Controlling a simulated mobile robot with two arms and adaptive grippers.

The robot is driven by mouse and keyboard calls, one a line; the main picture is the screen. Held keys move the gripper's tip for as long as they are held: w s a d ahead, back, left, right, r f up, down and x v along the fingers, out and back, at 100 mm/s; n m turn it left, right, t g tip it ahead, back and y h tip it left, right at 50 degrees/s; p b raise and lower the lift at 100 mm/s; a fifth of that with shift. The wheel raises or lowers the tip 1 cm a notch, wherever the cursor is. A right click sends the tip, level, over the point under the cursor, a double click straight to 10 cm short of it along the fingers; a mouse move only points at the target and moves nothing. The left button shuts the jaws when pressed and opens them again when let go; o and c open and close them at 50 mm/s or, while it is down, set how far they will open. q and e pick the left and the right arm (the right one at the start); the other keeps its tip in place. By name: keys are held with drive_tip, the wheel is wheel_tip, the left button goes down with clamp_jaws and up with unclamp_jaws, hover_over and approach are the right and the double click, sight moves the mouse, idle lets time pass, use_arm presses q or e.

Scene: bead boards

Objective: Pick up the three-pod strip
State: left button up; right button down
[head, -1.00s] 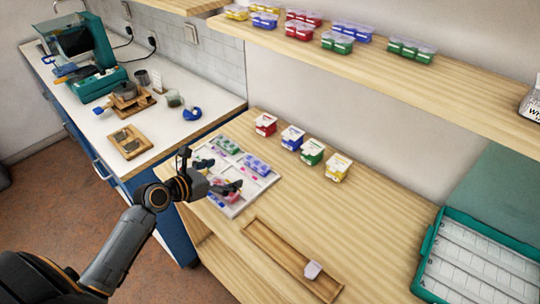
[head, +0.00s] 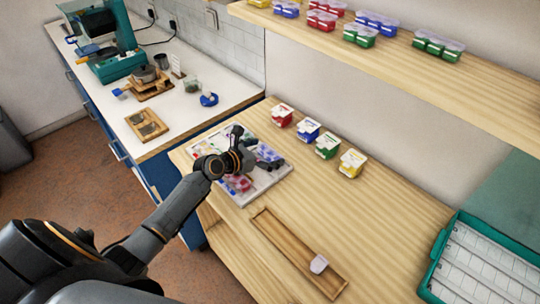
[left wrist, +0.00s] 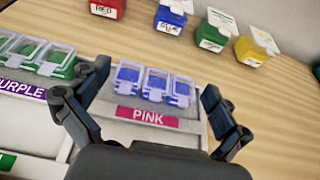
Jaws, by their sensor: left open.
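A three-pod strip (left wrist: 153,84) with blue contents and clear lids lies in the sorting tray's (left wrist: 185,134) compartment labelled PINK, in the left wrist view. My left gripper (left wrist: 155,88) is open, its two fingers spread either side of the strip and apart from it. In the head view the left gripper (head: 254,146) is over the tray (head: 246,199) and hides most of what lies there, including the blue strip. A green strip (left wrist: 48,56) sits in the compartment to the left, behind the PURPLE label. My right gripper is not in view.
Small red (head: 282,115), blue (head: 308,130), green (head: 327,147) and yellow (head: 352,163) boxes stand behind the tray. A wooden trough (head: 284,250) holds a whitish piece (head: 319,264). A teal-rimmed tray (head: 436,262) is at right. The shelf (head: 440,75) holds several strips.

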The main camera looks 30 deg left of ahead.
sight(273, 150)
use_arm(q)
drive_tip(key=x, duration=0.3)
drive_tip(key=shift+w+f, duration=0.15)
drive_tip(key=shift+c, duration=0.2)
drive_tip(key=c, duration=0.8)
